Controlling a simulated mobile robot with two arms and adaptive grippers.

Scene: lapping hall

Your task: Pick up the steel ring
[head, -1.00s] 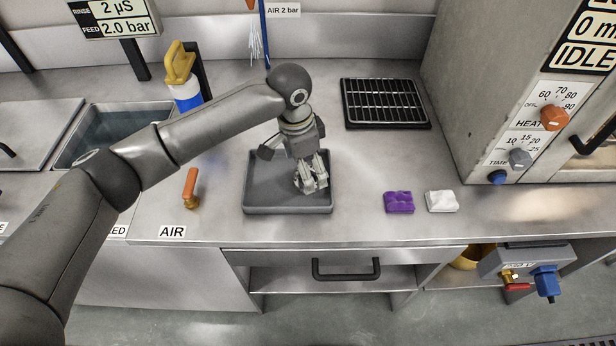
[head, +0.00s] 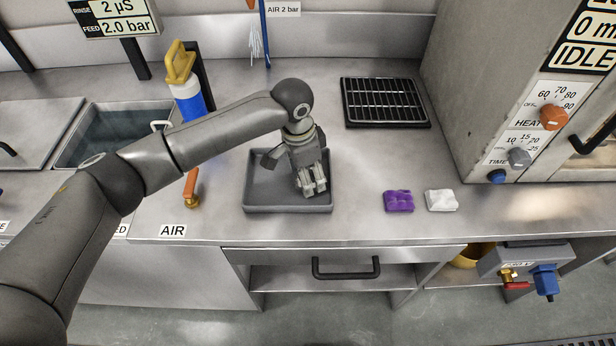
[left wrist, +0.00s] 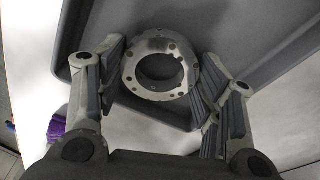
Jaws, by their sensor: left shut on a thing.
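The steel ring (left wrist: 160,64) is a flat, light grey flange with small holes around a wide round opening. In the left wrist view it sits between the two fingers of my left gripper, which is shut on it. In the head view my left gripper (head: 313,186) points down inside the grey tray (head: 288,210), near its right side. The ring is hidden there behind the fingers, and I cannot tell whether it touches the tray floor. My right gripper is not in view.
A black rack (head: 386,103) lies behind. The counter between tray and cloths is clear.

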